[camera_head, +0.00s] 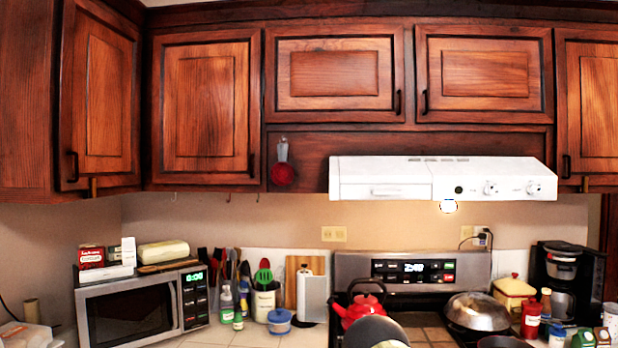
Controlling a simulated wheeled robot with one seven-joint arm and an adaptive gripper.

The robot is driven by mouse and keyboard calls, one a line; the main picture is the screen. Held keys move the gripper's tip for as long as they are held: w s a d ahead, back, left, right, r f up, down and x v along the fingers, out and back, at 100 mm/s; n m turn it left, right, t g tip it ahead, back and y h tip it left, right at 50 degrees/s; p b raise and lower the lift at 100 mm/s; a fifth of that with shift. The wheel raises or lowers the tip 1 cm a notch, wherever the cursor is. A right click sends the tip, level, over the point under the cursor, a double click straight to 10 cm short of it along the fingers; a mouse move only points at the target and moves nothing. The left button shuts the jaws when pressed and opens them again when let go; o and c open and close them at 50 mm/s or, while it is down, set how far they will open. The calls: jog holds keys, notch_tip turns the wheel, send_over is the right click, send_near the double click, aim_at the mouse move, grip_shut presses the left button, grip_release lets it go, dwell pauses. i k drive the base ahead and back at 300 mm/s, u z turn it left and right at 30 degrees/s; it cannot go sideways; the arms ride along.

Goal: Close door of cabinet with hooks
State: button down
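Small hooks (228,197) hang below the upper cabinet at the left of the back wall. This cabinet has a dark-framed wooden door (205,105) with a dark handle (252,165) at its lower right. The door looks flush with its frame, but a slight gap would be hard to see from the front. Another wooden door (102,95) stands at an angle to its left, with a handle (73,166) at its lower left; I cannot tell whether it is fully shut. My gripper is not in view.
A white range hood (440,178) juts out right of the hooked cabinet. Below are a microwave (130,308), utensils, a red kettle (358,305) and a lidded pan (477,312). A grey rounded shape at the bottom is unclear. The space before the upper doors looks clear.

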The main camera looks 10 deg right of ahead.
aim_at(206, 106)
jog(key=z, duration=0.4)
jog(key=i, duration=0.95)
jog(key=u, duration=0.4)
